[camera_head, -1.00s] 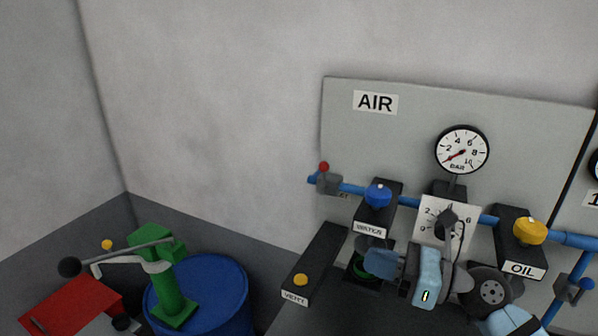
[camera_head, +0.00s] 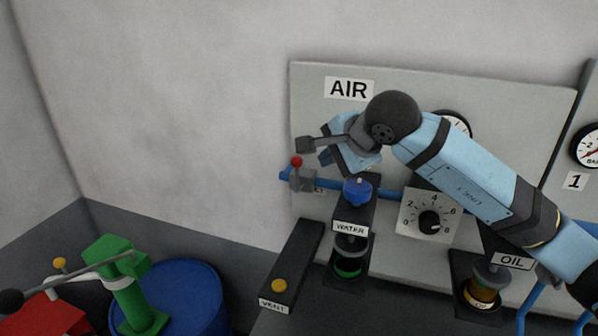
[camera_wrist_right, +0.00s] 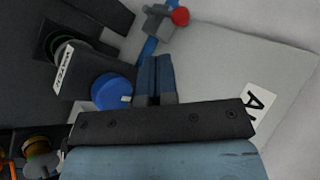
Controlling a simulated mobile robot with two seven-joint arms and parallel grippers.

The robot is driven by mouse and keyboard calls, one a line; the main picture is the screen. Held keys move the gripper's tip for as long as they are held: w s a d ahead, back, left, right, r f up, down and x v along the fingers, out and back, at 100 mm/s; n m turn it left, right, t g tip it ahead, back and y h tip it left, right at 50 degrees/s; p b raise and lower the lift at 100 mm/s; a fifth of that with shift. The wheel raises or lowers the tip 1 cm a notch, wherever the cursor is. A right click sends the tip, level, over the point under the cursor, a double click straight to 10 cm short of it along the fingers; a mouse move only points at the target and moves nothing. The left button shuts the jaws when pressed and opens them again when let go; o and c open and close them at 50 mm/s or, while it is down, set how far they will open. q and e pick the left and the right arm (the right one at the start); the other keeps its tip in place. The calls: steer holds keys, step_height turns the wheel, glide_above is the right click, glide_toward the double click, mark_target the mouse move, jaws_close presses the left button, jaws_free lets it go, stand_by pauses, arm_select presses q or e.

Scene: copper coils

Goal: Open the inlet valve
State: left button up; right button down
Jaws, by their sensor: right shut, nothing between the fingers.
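The small grey valve (camera_head: 301,181) sits at the left end of the blue pipe under the AIR sign. Its red knob (camera_head: 296,161) stands up above the body. A small label beside it is too small to read fully. My right gripper (camera_head: 305,145) is shut and empty, just above the red knob in the head view; I cannot tell whether they touch. In the right wrist view, the shut fingers (camera_wrist_right: 156,78) point toward the valve body (camera_wrist_right: 157,22), with a visible gap, and the red knob (camera_wrist_right: 181,16) is to its right. My left gripper is out of view.
The blue WATER knob (camera_head: 357,190) is right of the valve. The dial (camera_head: 430,222) points near 8. My right arm partly covers the pressure gauge (camera_head: 458,123). The OIL unit is lower right. A blue drum (camera_head: 190,297) and green pump (camera_head: 128,285) stand lower left.

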mark_target(297, 177)
arm_select(q)
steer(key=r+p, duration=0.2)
steer(key=p, duration=0.1)
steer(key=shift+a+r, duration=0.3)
arm_select(e)
steer(key=x, duration=1)
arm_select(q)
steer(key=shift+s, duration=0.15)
arm_select(e)
steer(key=shift+w, duration=0.1)
steer(key=shift+a+r+h, duration=0.1)
steer(key=shift+a+h, duration=0.15)
steer(key=shift+h, duration=0.05)
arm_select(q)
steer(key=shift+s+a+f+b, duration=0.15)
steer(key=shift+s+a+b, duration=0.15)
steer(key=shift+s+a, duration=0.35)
